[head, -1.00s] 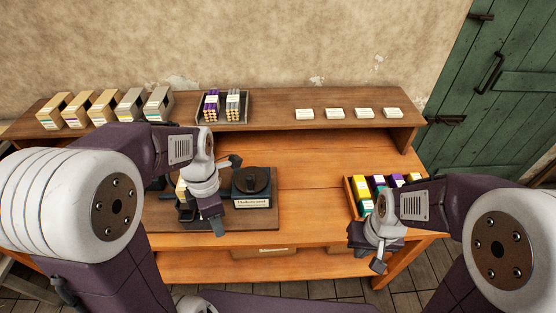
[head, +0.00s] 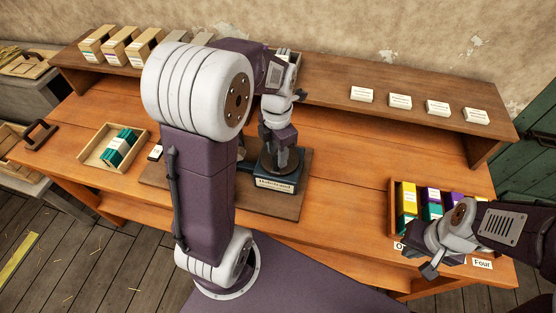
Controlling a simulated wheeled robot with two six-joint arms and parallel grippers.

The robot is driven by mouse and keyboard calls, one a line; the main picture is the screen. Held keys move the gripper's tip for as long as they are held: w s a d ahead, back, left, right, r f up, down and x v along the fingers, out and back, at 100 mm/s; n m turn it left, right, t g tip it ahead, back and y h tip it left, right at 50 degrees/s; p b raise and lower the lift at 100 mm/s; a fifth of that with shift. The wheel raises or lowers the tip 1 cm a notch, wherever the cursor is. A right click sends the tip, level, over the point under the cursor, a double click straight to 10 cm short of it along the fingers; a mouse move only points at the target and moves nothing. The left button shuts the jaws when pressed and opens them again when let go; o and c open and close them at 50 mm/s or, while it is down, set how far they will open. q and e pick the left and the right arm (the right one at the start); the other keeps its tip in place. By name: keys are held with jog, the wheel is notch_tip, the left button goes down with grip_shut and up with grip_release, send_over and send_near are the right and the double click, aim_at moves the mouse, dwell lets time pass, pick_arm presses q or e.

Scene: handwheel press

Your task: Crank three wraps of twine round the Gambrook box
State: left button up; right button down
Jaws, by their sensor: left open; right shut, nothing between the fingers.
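The dark round-topped device (head: 268,167) stands on a brown board (head: 288,207) with a white label on its front. My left gripper (head: 281,157) is open and points down at its round top. The fingers overlap the centre of the top, and I cannot tell whether they touch it. My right gripper (head: 428,270) is shut and empty, low in front of the tray of coloured pieces. Several tan boxes (head: 97,45) stand on the back shelf, some partly hidden. Which one is the Gambrook box cannot be read.
A tray (head: 393,199) of yellow, purple and teal pieces stands at the right. A wooden tray (head: 91,155) with teal pieces is at the left. Several white cards (head: 400,101) lie on the shelf. The bench (head: 345,180) is clear between the device and the right tray.

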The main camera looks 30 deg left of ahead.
aim_at(276, 157)
pick_arm(q)
jog(key=f, duration=0.3)
jog(key=shift+s+a+f, duration=0.1)
jog(key=shift+s+f, duration=0.1)
jog(key=shift+s, duration=0.1)
jog(key=shift+w, duration=0.1)
grip_shut()
